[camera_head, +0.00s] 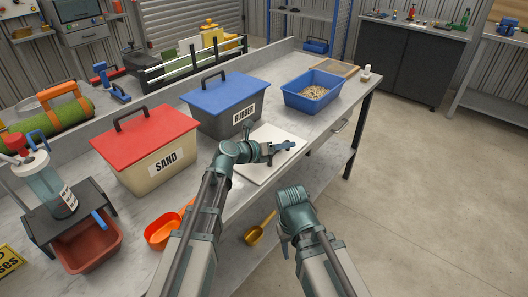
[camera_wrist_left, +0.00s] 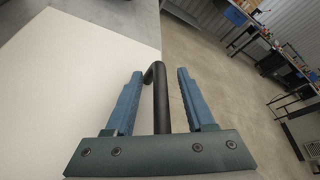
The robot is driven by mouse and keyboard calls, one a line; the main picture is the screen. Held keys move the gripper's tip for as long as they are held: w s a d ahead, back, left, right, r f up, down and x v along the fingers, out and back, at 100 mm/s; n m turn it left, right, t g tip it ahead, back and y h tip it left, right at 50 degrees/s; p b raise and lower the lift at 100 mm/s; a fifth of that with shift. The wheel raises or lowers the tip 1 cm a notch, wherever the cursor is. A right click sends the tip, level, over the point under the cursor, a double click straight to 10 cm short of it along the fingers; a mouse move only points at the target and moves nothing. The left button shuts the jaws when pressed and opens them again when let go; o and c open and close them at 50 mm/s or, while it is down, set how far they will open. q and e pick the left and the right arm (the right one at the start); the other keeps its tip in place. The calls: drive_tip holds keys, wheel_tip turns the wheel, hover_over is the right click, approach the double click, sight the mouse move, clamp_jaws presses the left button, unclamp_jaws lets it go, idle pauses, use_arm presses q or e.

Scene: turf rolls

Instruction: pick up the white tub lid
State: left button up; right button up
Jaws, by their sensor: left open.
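The white tub lid (camera_head: 258,168) lies flat on the grey workbench, in front of the tub labelled RUBBER. It also fills the left of the left wrist view (camera_wrist_left: 70,75). Its black bar handle (camera_wrist_left: 160,100) stands between the two blue fingers of my left gripper (camera_wrist_left: 160,74). The fingers are open, with a gap visible on each side of the handle. In the head view my left gripper (camera_head: 285,146) is over the lid's right part and hides some of it. My right arm (camera_head: 295,210) ends at lower centre; its fingers do not show.
A red-lidded SAND tub (camera_head: 150,150) and a blue-lidded RUBBER tub (camera_head: 225,105) stand behind and left of the lid. A blue bin (camera_head: 312,95) holds small pale pieces. An orange scoop (camera_head: 163,232) lies at the front. Floor right of the bench is clear.

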use_arm(q)
drive_tip(key=shift+c, duration=0.2)
clamp_jaws()
drive_tip(key=shift+r, duration=0.15)
wheel_tip(320, 180, up, 10)
drive_tip(key=p, duration=1)
